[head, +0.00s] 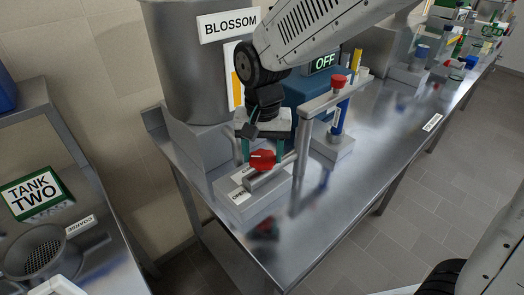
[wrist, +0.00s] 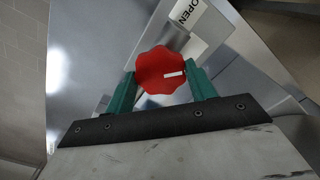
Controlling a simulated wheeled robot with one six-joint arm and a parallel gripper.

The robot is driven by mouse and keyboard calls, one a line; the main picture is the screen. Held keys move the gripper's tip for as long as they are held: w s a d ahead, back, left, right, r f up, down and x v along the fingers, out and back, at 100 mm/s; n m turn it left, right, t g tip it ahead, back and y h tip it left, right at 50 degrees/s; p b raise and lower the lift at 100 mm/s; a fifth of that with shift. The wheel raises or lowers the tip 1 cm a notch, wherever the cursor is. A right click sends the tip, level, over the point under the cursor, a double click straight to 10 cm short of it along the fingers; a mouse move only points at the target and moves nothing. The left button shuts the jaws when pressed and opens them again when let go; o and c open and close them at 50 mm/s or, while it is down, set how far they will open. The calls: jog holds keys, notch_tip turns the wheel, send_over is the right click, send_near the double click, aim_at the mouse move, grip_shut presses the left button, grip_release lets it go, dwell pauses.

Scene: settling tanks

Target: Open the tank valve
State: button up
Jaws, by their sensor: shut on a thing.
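The tank valve has a red lobed knob (head: 262,159) with a white pointer line, on a grey block (head: 240,200) below the grey tank (head: 190,70) labelled BLOSSOM. In the wrist view the red knob (wrist: 161,74) sits between the two green fingers of my gripper (wrist: 162,88), which is shut on it from both sides. The white line points right in that view, toward the side of the OPEN label (wrist: 187,12). In the head view my gripper (head: 263,152) reaches down over the knob.
A steel bench (head: 330,190) carries the block. A blue box with an OFF sign (head: 323,64) and a stand with a red-topped part (head: 338,82) are right of my arm. A TANK TWO sign (head: 37,193) and a COARSE strainer (head: 40,258) are at left.

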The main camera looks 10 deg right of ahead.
aim_at(263, 157)
jog(key=n, duration=0.4)
jog(key=shift+n, duration=2.3)
jog(key=o, duration=1)
jog(key=shift+r, duration=3.95)
jog(key=shift+s, duration=0.1)
